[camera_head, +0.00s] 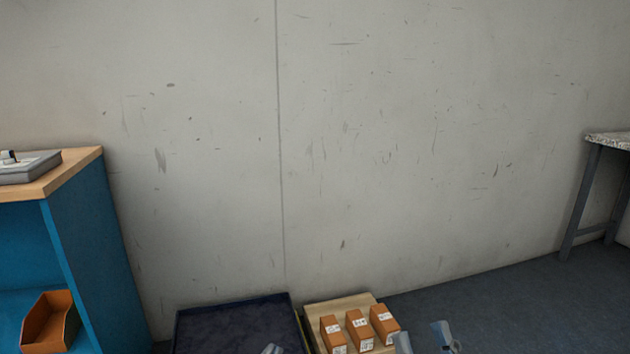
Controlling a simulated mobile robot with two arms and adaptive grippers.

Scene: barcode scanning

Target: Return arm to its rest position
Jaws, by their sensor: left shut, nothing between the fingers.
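My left gripper (272,349) shows only as a small grey tip at the bottom edge, in front of the dark blue surface; it is shut and empty. My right gripper (424,340) is at the bottom edge, just right of the boxes. Its two grey fingertips stand apart with nothing seen between them. Most of both grippers and both arms is below the picture.
Three orange-brown boxes (359,331) with white labels stand on a wooden pallet (341,304). A dark blue-topped platform (232,324) lies to its left. A blue shelf (92,250) holds an orange bin (50,322). A table (609,140) stands right. Floor (500,308) between is clear.

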